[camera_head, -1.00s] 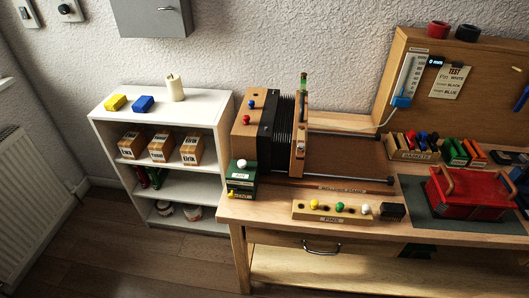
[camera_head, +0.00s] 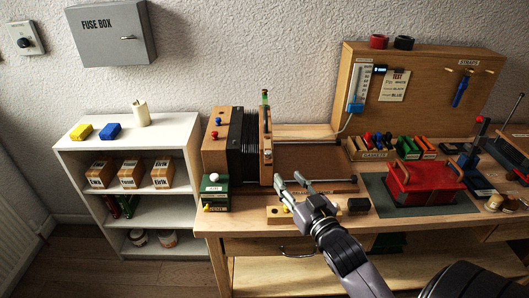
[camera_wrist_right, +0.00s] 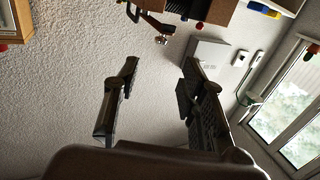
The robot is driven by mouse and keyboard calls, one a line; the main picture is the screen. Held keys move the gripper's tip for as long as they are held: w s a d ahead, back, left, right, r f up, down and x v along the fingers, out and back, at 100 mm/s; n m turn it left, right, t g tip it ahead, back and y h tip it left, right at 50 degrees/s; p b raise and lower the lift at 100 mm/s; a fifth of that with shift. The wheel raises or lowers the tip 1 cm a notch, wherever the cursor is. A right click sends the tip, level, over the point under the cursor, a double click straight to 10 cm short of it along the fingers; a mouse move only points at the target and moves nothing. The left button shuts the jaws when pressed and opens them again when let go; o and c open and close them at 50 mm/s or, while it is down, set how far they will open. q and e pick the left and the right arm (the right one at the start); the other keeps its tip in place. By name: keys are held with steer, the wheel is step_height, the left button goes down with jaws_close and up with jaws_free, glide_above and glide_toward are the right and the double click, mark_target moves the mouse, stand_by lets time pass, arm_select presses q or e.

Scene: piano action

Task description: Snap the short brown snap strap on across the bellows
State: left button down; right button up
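The black pleated bellows (camera_head: 249,141) stands between two wooden end boards on the bench in the head view. A green-topped piece sits on top of its right board (camera_head: 266,146). My right gripper (camera_head: 289,182) is low and just to the right of that board, apart from it, over the bench front. In the right wrist view its fingers (camera_wrist_right: 160,68) are spread with nothing between them. I cannot make out the short brown snap strap; a blue strap (camera_head: 460,91) hangs on the board labelled STRAPS. My left gripper is not in view.
A green box (camera_head: 215,192) stands at the bench's front left. A red case (camera_head: 424,184) sits on a dark mat to the right. Rails run right of the bellows. A white shelf (camera_head: 175,129) stands at left.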

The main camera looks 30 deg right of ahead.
mark_target(270, 155)
steer(key=w, duration=0.4)
steer(key=w+d+p, duration=0.1)
steer(key=w, duration=0.4)
steer(key=w+d+p, duration=0.1)
steer(key=w, duration=0.3)
steer(key=shift+w, duration=0.2)
steer(key=shift+c, duration=0.2)
jaws_close()
